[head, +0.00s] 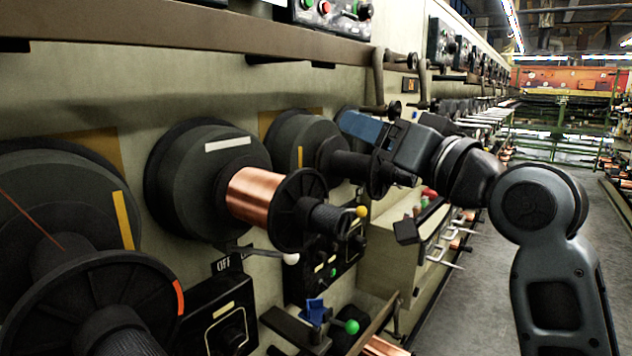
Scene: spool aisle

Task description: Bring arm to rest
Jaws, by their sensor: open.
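My arm rises from the lower right and bends at the elbow toward the spool machine on the left. My gripper (378,150) is at the end of the arm, in front of the third spool (303,143). It is open, with a blue part on its upper left side. Its fingertips are hard to make out against the dark spool parts, and I cannot tell whether it touches them. I see nothing held in it. The third spool is partly hidden behind the gripper.
A copper-wound spool (254,194) and a nearer dark spool (95,300) jut from the machine wall. A lever with a white knob (291,259), a green knob (351,327) and a yellow knob (361,211) stick out below. The aisle floor (470,290) is clear beside my arm.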

